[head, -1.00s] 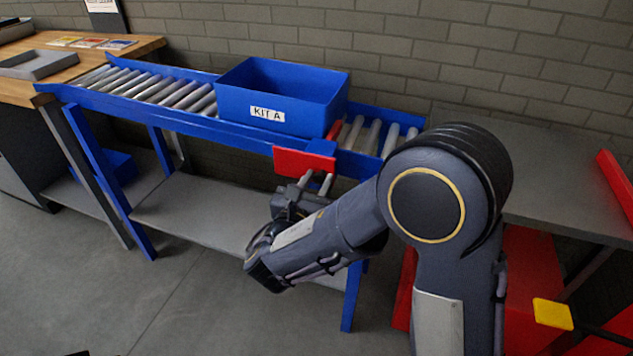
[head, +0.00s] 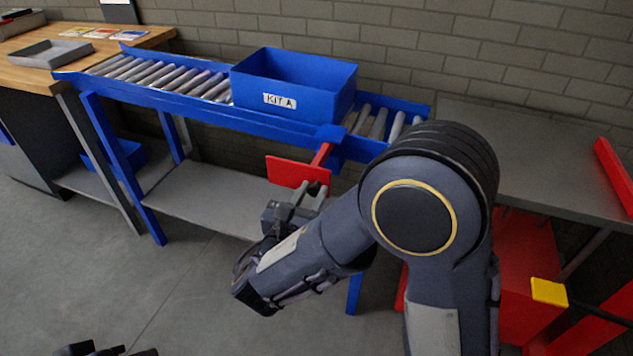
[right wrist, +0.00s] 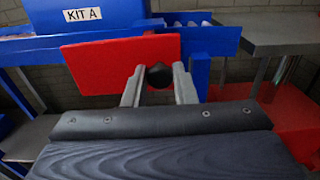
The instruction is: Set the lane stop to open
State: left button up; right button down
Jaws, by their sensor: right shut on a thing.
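The lane stop is a red plate (head: 292,171) on a red bar (head: 322,153) at the front rail of the blue roller conveyor (head: 200,111). The plate stands out from the rail on my side. In the right wrist view the red plate (right wrist: 100,62) shows a dark round knob (right wrist: 159,75) on its near face. My right gripper (head: 311,190) is shut on this knob, with one finger on each side, as the right wrist view shows (right wrist: 158,82). Part of my left gripper (head: 103,350) shows at the bottom left edge; its jaws are unclear.
A blue bin labelled KIT A (head: 292,103) sits on the rollers behind the stop. A wooden bench (head: 105,48) with a grey tray is at left. A grey table (head: 540,150) and a red frame stand at right.

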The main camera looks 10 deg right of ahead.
jog(key=shift+s+a+r, duration=0.1)
jog(key=shift+s+a, duration=0.15)
jog(key=shift+s, duration=0.1)
jog(key=c, duration=1.3)
grip_release()
jog(key=shift+o, duration=0.2)
jog(key=v, duration=0.7)
jog(key=shift+s+a+p, duration=0.2)
jog(key=shift+s+p, duration=0.1)
